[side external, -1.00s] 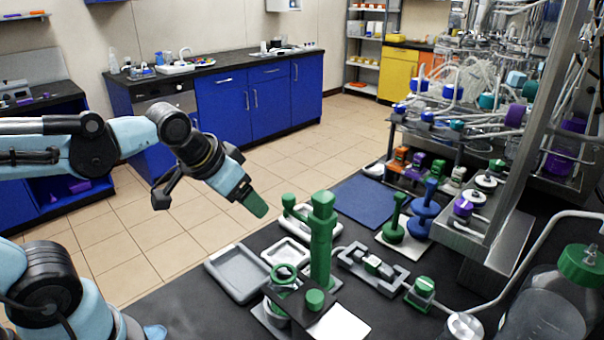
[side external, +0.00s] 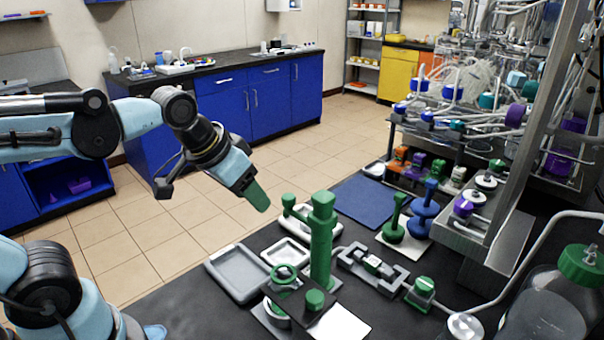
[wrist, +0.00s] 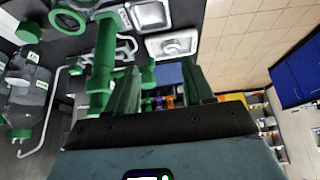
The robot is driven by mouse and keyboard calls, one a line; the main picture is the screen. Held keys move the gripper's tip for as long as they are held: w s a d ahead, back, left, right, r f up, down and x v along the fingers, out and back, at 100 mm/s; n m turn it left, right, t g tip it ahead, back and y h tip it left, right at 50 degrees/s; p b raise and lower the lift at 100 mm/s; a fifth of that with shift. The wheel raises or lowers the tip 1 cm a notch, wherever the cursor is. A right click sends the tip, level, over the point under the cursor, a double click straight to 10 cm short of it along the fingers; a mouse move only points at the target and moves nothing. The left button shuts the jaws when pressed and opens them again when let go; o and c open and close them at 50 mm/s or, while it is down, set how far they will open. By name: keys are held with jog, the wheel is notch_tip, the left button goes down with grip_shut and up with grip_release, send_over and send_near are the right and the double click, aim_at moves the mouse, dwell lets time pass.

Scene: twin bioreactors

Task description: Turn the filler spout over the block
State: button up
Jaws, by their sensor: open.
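A tall green post (side external: 321,240) with a wider head stands upright on the black bench; it also shows in the wrist view (wrist: 103,50), left of my fingers. My gripper (side external: 260,200) hangs in the air left of the post, above the bench's far-left edge. In the wrist view its two green fingers (wrist: 160,68) are apart with nothing held between them.
Grey trays (side external: 236,273) lie left of the post. A green ring (side external: 284,275) and a dark plate with a green knob (side external: 314,299) stand in front. A blue mat (side external: 367,199) and green and blue handles (side external: 397,225) stand behind. A green-capped bottle (side external: 545,300) is at right.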

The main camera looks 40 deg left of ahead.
aim_at(289, 196)
jog(key=w+d+r+g, duration=0.3)
jog(key=w+r+g, duration=0.35)
jog(key=r, duration=0.45)
jog(key=shift+t, duration=0.35)
jog(key=f, duration=1.2)
jog(key=shift+w+a+f, duration=0.1)
jog(key=shift+w+f, duration=0.1)
grip_shut()
